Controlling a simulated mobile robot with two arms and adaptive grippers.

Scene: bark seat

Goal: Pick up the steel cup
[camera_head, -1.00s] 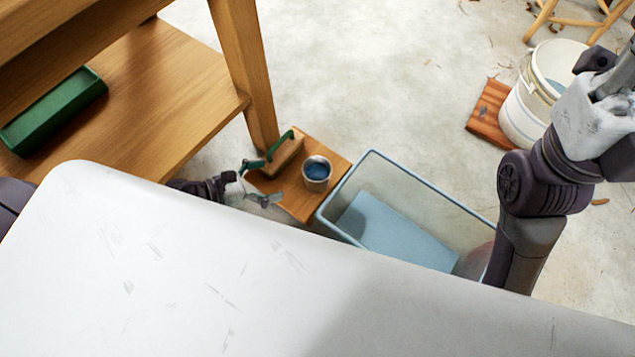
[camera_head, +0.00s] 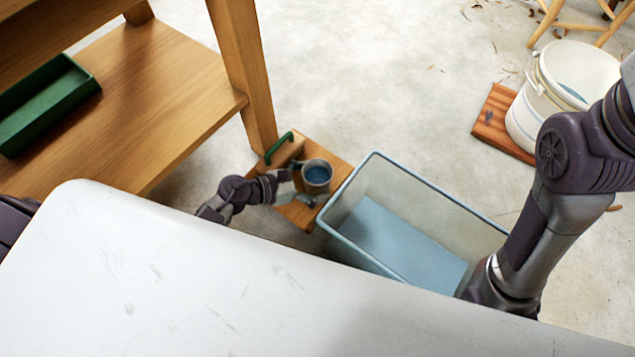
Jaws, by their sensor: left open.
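The steel cup (camera_head: 317,178) stands upright on a small wooden board (camera_head: 341,168) on the floor, and its inside looks blue. My left gripper (camera_head: 306,186) is open at the cup's left side, with one finger near its back left and the other near its front. I cannot tell whether the fingers touch the cup. My right arm comes down at the right, and its gripper is hidden behind the white surface in front.
A clear bin (camera_head: 418,220) with a blue bottom stands close to the right of the board. A wooden block with a green handle (camera_head: 280,147) is behind the cup. A wooden bench (camera_head: 160,95) with a green tray (camera_head: 45,105) is at left. A white bucket (camera_head: 545,105) stands back right.

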